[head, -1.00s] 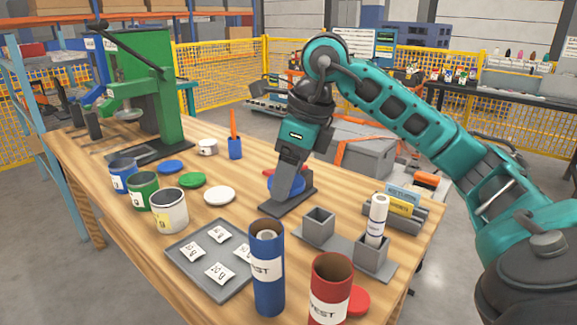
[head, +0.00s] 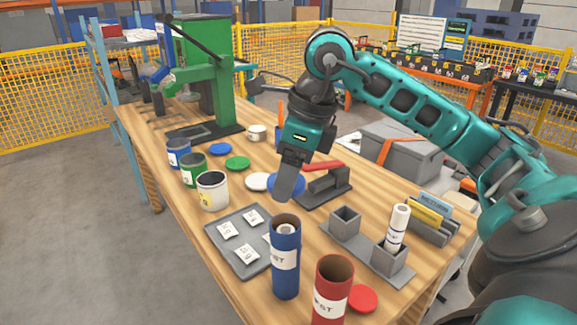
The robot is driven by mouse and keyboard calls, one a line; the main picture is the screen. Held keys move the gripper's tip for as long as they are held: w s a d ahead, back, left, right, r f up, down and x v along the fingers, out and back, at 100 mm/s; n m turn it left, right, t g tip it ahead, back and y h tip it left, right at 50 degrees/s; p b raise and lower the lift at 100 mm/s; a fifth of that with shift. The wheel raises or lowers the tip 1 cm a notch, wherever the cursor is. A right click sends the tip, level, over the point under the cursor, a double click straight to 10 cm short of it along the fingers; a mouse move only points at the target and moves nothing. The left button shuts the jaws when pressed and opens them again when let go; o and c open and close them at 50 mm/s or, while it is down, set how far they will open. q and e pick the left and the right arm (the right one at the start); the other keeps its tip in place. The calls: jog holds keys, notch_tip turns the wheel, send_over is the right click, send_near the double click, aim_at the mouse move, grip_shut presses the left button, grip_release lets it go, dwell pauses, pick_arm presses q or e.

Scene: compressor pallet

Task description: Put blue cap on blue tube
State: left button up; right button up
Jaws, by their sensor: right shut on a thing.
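The blue tube (head: 286,262) stands upright near the table's front edge. It has a white label, an open top and a pale roll-like thing inside. My right gripper (head: 286,188) is shut on the blue cap (head: 300,184), a round disc mostly hidden behind the gripper fingers. The cap appears raised above the table, behind the blue tube in the picture and apart from its mouth. My left gripper is not in view.
A red open tube (head: 331,292) stands right of the blue tube, with a red cap (head: 362,298) beside it. A grey tray (head: 222,252) with labelled packets lies left. A grey fixture (head: 325,188) and holder with a white tube (head: 397,228) are right. Paint cans stand left.

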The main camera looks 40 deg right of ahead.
jog(key=shift+a, duration=0.15)
notch_tip(320, 180, down, 5)
jog(key=b, duration=0.4)
jog(key=shift+r, duration=0.1)
jog(key=shift+f+b, duration=0.6)
jog(key=shift+b, duration=0.2)
jog(key=shift+f, duration=0.2)
pick_arm(q)
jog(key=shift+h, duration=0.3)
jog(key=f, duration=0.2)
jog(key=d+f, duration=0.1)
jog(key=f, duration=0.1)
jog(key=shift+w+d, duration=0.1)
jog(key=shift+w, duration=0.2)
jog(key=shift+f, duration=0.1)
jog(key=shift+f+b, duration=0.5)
jog(key=shift+b, duration=0.2)
pick_arm(e)
jog(key=shift+f, duration=0.6)
jog(key=o, duration=1.2)
